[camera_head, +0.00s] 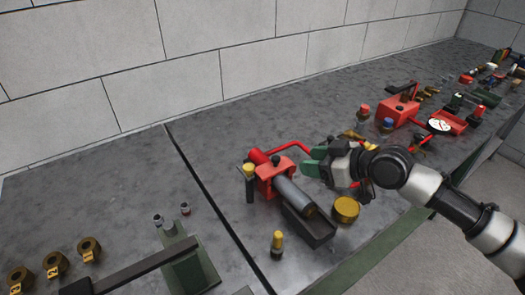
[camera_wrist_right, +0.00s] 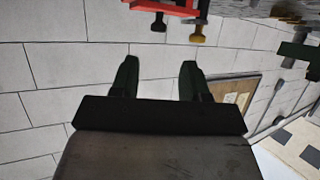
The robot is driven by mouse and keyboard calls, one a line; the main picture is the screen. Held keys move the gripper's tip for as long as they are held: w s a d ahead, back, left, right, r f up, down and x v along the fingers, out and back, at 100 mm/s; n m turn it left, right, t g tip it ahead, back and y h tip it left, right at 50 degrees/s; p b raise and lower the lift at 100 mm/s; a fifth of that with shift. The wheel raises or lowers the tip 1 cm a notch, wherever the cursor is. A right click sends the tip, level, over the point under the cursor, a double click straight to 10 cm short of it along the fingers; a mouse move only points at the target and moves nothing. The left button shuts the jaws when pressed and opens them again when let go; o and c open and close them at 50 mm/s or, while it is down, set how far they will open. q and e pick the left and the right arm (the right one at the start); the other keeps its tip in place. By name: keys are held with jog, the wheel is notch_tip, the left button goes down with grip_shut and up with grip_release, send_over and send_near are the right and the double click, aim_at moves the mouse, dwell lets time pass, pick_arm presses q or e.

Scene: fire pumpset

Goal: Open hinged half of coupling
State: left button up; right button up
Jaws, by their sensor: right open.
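A red clamp-like body (camera_head: 275,177) stands on the grey bench around or against a grey cylinder (camera_head: 295,195); it appears to be the coupling, but I cannot tell which half is hinged. The cylinder slopes down to the right towards a dark block. My right gripper (camera_head: 314,161) has green fingertips and is just right of the red body, beside a red bar, apparently apart from the body. In the right wrist view its fingers (camera_wrist_right: 157,80) are spread with nothing between them. My left gripper is not seen.
A dark trough-like block (camera_head: 309,226), a brass disc (camera_head: 346,209) and a yellow-topped post (camera_head: 277,244) stand near the front edge. Red equipment (camera_head: 398,107) and a gauge (camera_head: 439,125) are farther right. Brass rings (camera_head: 54,263) lie at left. The bench behind is clear.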

aim_at(277, 158)
jog(key=p+x, duration=0.1)
jog(key=x, duration=0.7)
jog(key=shift+w+p, duration=0.1)
jog(key=shift+p, duration=0.2)
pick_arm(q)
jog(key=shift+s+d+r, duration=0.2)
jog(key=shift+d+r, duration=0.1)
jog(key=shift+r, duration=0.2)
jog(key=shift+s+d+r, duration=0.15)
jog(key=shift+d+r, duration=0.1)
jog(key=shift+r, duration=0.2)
pick_arm(e)
jog(key=shift+x, duration=0.8)
grip_shut()
